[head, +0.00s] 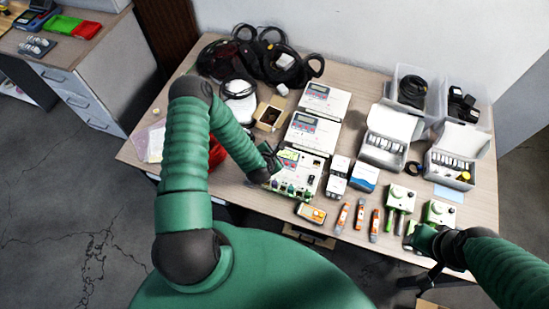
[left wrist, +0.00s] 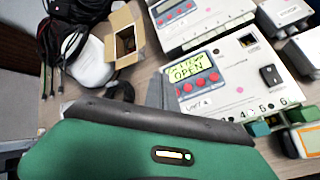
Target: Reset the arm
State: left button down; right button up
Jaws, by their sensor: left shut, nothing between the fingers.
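My left arm (head: 185,150) arches over the left part of the table. Its gripper (head: 270,160) is shut and empty, at the left edge of the nearest white unit (head: 312,165). That unit also shows in the left wrist view (left wrist: 236,62), with a lit display reading "OPEN", red buttons and a black switch. A grey finger of my left gripper (left wrist: 160,92) stands beside its display; I cannot tell whether it touches. My right gripper (head: 425,240) is at the near right, over a green-and-white device (head: 439,212); its fingers are not clear.
Two similar white units (head: 312,132) (head: 325,101) stand behind. A small cardboard box (head: 268,117) and black cables (head: 262,62) lie at the back left. Open white boxes (head: 390,124) (head: 458,142) stand right. Orange-and-grey tools (head: 358,216) and a yellow meter (head: 311,213) lie along the front edge.

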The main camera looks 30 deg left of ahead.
dwell(0.4)
pick_arm(q)
jog(key=d+r+m+g+h+b, duration=0.25)
jog(key=d+r+m+b, duration=0.35)
jog(key=m, duration=0.9)
jog(key=s+d+r+m+g+b, duration=0.1)
jog(key=s+d+r+m, duration=0.1)
jog(key=s+r+m, duration=0.3)
jog(key=s+d+r+m+g+b, duration=0.1)
jog(key=s+r+m, duration=0.4)
jog(key=s+m, duration=0.5)
jog(key=shift+d+r+m+g+b, duration=0.4)
jog(key=shift+d+g, duration=0.35)
jog(key=shift+d, duration=0.55)
jog(key=shift+a+h, duration=0.25)
jog(key=shift+d, duration=0.15)
